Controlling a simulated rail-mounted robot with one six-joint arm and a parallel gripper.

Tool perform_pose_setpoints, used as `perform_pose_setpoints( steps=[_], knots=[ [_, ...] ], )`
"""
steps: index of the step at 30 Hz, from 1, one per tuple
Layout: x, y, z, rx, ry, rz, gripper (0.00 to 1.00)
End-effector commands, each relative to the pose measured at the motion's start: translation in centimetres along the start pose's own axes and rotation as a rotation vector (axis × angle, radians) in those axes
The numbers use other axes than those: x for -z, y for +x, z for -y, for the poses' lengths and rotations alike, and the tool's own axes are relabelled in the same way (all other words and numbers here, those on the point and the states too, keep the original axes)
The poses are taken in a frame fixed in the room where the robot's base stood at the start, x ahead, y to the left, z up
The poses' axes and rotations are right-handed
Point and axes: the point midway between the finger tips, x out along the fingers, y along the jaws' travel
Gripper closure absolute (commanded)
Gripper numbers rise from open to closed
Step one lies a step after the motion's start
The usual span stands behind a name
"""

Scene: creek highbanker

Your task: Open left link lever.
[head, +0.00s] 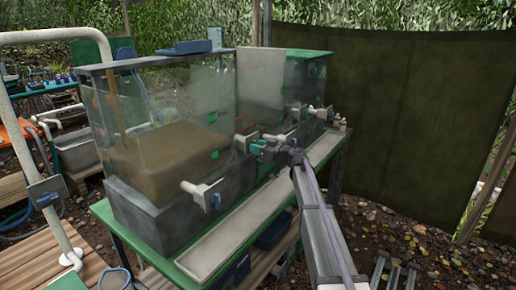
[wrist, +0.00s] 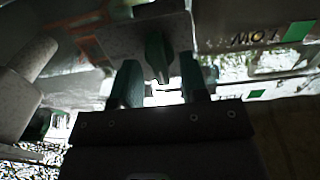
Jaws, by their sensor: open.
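In the head view my gripper (head: 259,147) is at the front of the clear tank, by a pale fitting (head: 244,142) near the tank's right end. In the wrist view my gripper (wrist: 157,78) is open, with one teal finger on each side of a dark green lever (wrist: 157,55). The lever hangs from a pale grey plate (wrist: 145,35). I cannot tell whether the fingers touch it. Which lever counts as the left link lever is not clear from the pictures. Another valve with a blue handle (head: 215,201) is at the tank's lower front, left of my gripper.
The tank (head: 160,105) holds brown material and stands on a green-edged bench. A long pale trough (head: 225,240) runs along its front below my gripper. More valve fittings (head: 318,112) are to the right. A white pipe frame (head: 45,150) stands at left.

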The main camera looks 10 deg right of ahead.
Motion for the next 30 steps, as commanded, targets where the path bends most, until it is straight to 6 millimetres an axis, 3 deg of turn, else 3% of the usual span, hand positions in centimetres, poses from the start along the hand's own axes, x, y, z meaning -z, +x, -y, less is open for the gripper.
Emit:
perform_pose_setpoints(
  steps=[7, 17, 30],
  knots=[
    [0.00, 0.19, 0.04, 0.000, 0.000, 0.000, 0.60],
    [0.00, 0.17, 0.04, 0.000, 0.000, 0.000, 0.91],
    [-0.02, 0.15, -0.01, 0.000, 0.083, 0.000, 0.92]
  ],
)
